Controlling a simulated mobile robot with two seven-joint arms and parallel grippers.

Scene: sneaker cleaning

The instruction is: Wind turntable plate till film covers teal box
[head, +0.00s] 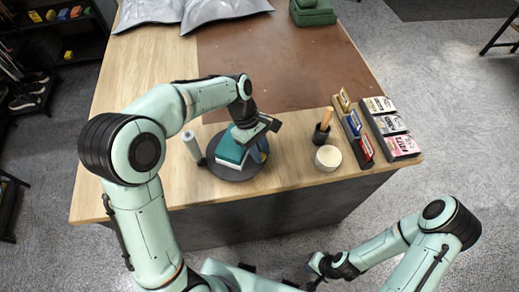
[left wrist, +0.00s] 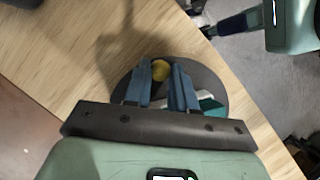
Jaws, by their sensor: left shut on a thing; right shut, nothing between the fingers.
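The dark round turntable plate (head: 236,174) lies near the table's front edge; it also shows in the left wrist view (left wrist: 214,82). The teal box (head: 229,149), with a pale lower side, sits on it; a corner shows in the left wrist view (left wrist: 211,107). A pale upright roll (head: 191,146), likely the film, stands at the plate's left. I cannot tell how much film lies on the box. My right gripper (head: 316,269) is shut and empty, off the table.
Right of the plate are a dark cup with a wooden handle (head: 322,130), a cream bowl (head: 328,158) and racks of small packets (head: 391,128). A brown mat (head: 280,60) covers the table's middle and is clear. Silver bags (head: 222,10) and a green item (head: 312,12) are behind.

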